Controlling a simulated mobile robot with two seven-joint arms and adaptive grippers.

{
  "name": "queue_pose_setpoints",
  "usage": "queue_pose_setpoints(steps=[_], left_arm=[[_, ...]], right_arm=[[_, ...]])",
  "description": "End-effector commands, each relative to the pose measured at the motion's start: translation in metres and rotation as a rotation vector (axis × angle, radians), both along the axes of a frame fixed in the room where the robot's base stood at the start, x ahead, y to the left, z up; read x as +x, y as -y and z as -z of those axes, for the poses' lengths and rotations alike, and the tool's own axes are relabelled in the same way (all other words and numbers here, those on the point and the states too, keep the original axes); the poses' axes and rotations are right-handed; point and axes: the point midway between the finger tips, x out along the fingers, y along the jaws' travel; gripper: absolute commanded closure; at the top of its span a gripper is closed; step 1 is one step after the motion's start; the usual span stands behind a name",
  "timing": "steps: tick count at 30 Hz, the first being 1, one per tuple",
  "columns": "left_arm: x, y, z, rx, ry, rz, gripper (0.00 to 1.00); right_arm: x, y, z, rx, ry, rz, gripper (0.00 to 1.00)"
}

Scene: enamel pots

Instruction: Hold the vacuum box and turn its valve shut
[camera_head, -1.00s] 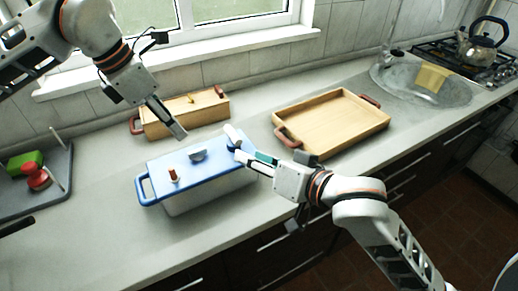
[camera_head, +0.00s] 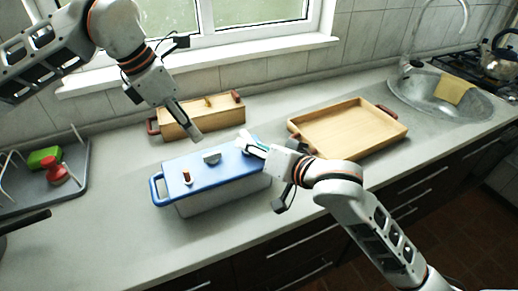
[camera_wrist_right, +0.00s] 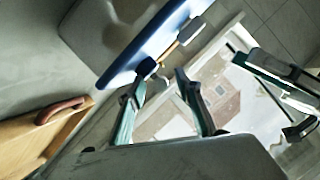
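The vacuum box (camera_head: 220,191) is pale with a blue lid (camera_head: 225,168) and stands on the counter. On its lid are a small reddish-brown knob (camera_head: 187,177), which looks like the valve, and a grey piece (camera_head: 212,158). A blue handle (camera_head: 155,190) is at its left end. My left gripper (camera_head: 194,136) points down above the back of the box, apart from the knob; its finger gap is not clear. My right gripper (camera_head: 257,148) is at the box's right end. In the right wrist view its fingers (camera_wrist_right: 165,75) are apart, near the blue lid edge (camera_wrist_right: 150,45), with nothing clearly between them.
A wooden box (camera_head: 200,116) stands behind the vacuum box. A wooden tray (camera_head: 345,130) lies to the right, before the sink (camera_head: 440,97). A grey rack (camera_head: 75,190) with green and red items is at left. The counter in front of the box is clear.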

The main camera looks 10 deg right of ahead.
Motion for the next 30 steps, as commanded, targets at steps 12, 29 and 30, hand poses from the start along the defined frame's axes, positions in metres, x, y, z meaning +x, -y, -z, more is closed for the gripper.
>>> queue_pose_setpoints(steps=[12,29,30], left_arm=[[0.000,0.000,0.000,0.000,0.000,0.000,0.72],[0.002,-0.007,-0.007,-0.041,0.012,0.121,0.75],[0.003,-0.005,-0.002,-0.040,0.012,0.121,0.75]], right_arm=[[0.000,0.000,0.000,0.001,0.000,-0.001,1.00],[0.000,0.000,0.000,0.001,0.000,-0.001,1.00],[0.000,0.000,0.000,0.001,0.000,-0.001,1.00]])
